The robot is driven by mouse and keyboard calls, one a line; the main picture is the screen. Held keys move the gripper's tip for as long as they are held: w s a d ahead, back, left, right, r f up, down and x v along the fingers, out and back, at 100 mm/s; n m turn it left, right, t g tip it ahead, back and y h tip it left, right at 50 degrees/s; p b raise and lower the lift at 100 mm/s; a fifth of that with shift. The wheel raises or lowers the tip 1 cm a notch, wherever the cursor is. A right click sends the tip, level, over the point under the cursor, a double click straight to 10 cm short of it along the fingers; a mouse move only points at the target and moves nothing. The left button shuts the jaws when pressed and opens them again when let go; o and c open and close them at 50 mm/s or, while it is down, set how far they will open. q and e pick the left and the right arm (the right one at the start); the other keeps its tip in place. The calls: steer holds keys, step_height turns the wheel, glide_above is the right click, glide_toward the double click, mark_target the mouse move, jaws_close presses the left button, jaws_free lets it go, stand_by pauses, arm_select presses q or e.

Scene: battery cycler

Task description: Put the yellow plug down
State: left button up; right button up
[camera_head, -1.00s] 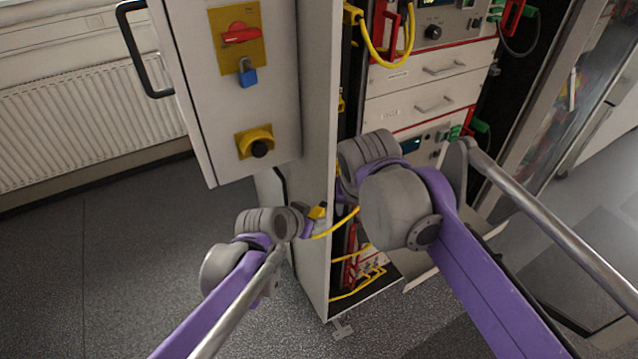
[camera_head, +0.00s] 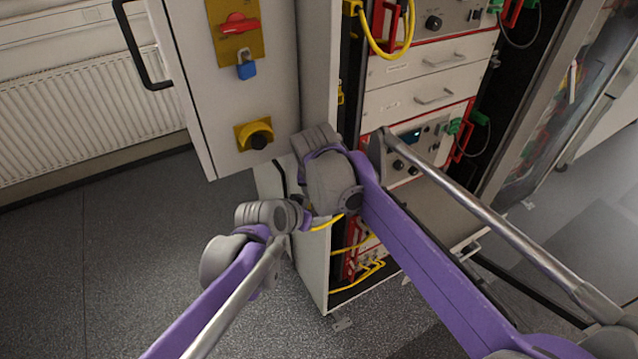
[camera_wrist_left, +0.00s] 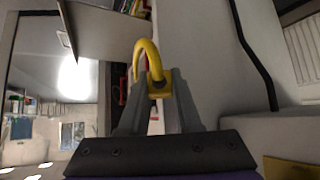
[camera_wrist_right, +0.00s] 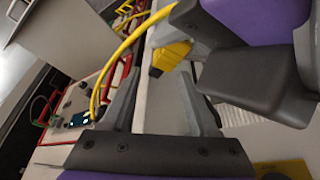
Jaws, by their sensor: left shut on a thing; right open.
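The yellow plug (camera_wrist_left: 159,88) is held between the fingers of my left gripper (camera_wrist_left: 158,80), which is shut on it. Its yellow cable (camera_wrist_left: 147,50) arcs up from it in the left wrist view. In the right wrist view the plug (camera_wrist_right: 170,56) shows past the fingertips of my right gripper (camera_wrist_right: 160,82), with the cable (camera_wrist_right: 121,52) curving to the left. My right gripper is open, with nothing seen between its fingers. In the head view the cable (camera_head: 328,222) runs from my left gripper towards the cabinet, and my right wrist hides the plug.
The open cabinet door (camera_head: 175,90) carries a red switch (camera_head: 238,23), a blue padlock (camera_head: 246,68) and a yellow-mounted knob (camera_head: 257,138). The rack (camera_head: 420,85) has red and green leads on its right. Yellow cables (camera_head: 370,275) lie low inside. Floor is clear at the left.

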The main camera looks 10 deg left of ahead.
steer(key=shift+x, duration=1.25)
jaws_close()
arm_select(q)
steer(key=o, duration=1.1)
steer(key=shift+c, duration=0.2)
steer(key=shift+r, duration=0.1)
steer(key=v, duration=1.2)
steer(key=s+a+f+n+g+y, duration=0.1)
steer(key=s+a+f+n, duration=0.1)
steer(key=s+f, duration=0.5)
steer(key=s+a+f+n+g+y, duration=0.2)
steer(key=s+a+f, duration=0.2)
steer(key=s+f, duration=0.3)
steer(key=shift+s+a+f+n+y, duration=0.2)
steer(key=shift+s+n+y, duration=0.1)
steer(key=shift+s, duration=0.5)
